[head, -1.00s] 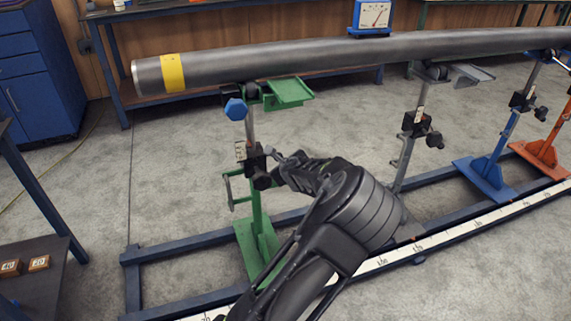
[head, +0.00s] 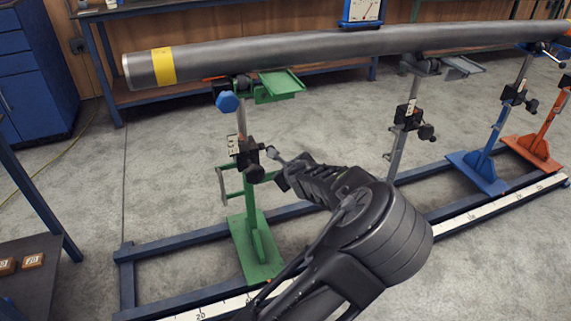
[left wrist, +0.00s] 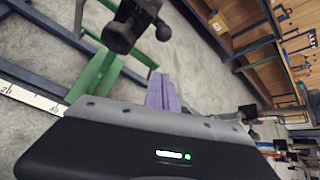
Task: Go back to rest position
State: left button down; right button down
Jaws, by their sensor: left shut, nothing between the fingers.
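My left gripper (head: 284,174) is low in front of the green pipe stand (head: 252,235), just right of the stand's black clamp and knob. It is shut and empty. I cannot tell whether the fingertips touch the stand's crank. My right gripper is not in view.
A long grey pipe (head: 300,57) with a yellow band lies across several stands. A blue stand (head: 490,150) and an orange stand (head: 540,140) are at the right. The blue floor rail (head: 185,243) carries a white scale. Open floor lies left of the green stand.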

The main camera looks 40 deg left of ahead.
pick_arm(q)
jog(key=shift+v, duration=0.9)
jog(key=s+d+f+n+g+h, duration=0.2)
jog(key=s+f+n, duration=0.3)
jog(key=f, duration=0.9)
jog(key=s+d+f+n+g+h, duration=0.55)
jog(key=s+d+f+n, duration=0.45)
jog(key=s+d+f, duration=0.95)
jog(key=s+d+r+n+h, duration=0.2)
jog(key=s+d+n, duration=0.15)
jog(key=d, duration=0.25)
jog(key=s+d+r+n+h, duration=0.2)
jog(key=s+d+n+h, duration=0.15)
jog(key=d, duration=0.35)
notch_tip(320, 180, up, 16)
jog(key=p, duration=1.5)
jog(key=shift+s+d+f+y, duration=0.25)
jog(key=shift+s+d+y, duration=0.1)
jog(key=shift+s+y, duration=0.05)
